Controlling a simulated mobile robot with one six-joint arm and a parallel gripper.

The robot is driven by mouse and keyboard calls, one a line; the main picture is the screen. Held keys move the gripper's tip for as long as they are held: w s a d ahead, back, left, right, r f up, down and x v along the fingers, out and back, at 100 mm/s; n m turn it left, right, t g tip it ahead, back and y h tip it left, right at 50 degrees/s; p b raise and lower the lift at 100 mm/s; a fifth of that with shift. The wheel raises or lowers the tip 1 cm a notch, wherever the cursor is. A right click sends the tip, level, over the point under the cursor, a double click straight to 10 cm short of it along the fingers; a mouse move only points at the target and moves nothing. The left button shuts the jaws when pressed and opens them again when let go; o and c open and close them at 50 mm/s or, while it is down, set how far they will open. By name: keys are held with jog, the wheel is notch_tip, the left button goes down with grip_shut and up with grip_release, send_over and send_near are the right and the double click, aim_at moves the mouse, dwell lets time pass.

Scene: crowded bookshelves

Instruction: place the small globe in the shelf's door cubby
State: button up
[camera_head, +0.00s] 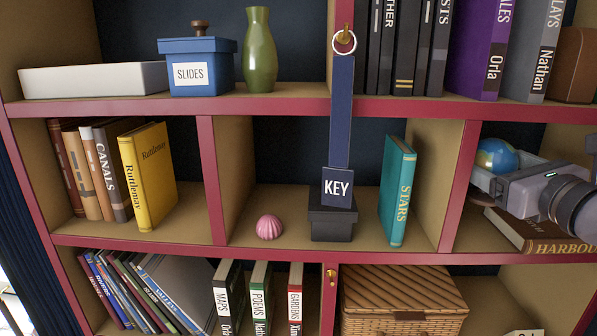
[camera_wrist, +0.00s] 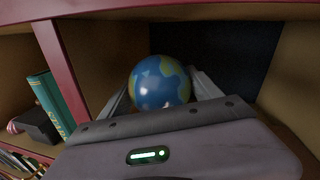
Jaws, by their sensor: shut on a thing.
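The small globe (camera_head: 495,156) is blue with green and yellow land. My gripper (camera_head: 496,172) is shut on it, inside the right-hand cubby of the middle shelf row. In the wrist view the globe (camera_wrist: 160,82) sits between the two grey fingers, in front of the cubby's dark back panel. The gripper body hides the globe's underside, so I cannot tell whether it touches anything below. No cubby door can be made out; a small brass knob (camera_head: 332,274) shows on an upright in the row below.
A brown book (camera_head: 530,232) marked HARBOUR lies flat below my gripper. The cubby to the left holds a teal STARS book (camera_head: 397,190), a dark box (camera_head: 331,225) with a hanging KEY tag (camera_head: 338,187), and a pink shell (camera_head: 269,227). A red upright (camera_head: 460,185) divides the two cubbies.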

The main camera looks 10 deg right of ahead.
aim_at(481, 199)
notch_tip(481, 199, down, 6)
jog(key=shift+f, duration=0.25)
jog(key=shift+w+f, duration=0.15)
jog(key=shift+f, duration=0.15)
jog(key=shift+f, duration=0.1)
jog(key=o, duration=1.3)
jog(key=shift+o, duration=0.2)
jog(key=shift+s+r, duration=0.2)
jog(key=s+b, duration=0.2)
jog(key=s, duration=0.9)
jog(key=shift+s+a, duration=0.25)
jog(key=shift+s, duration=0.1)
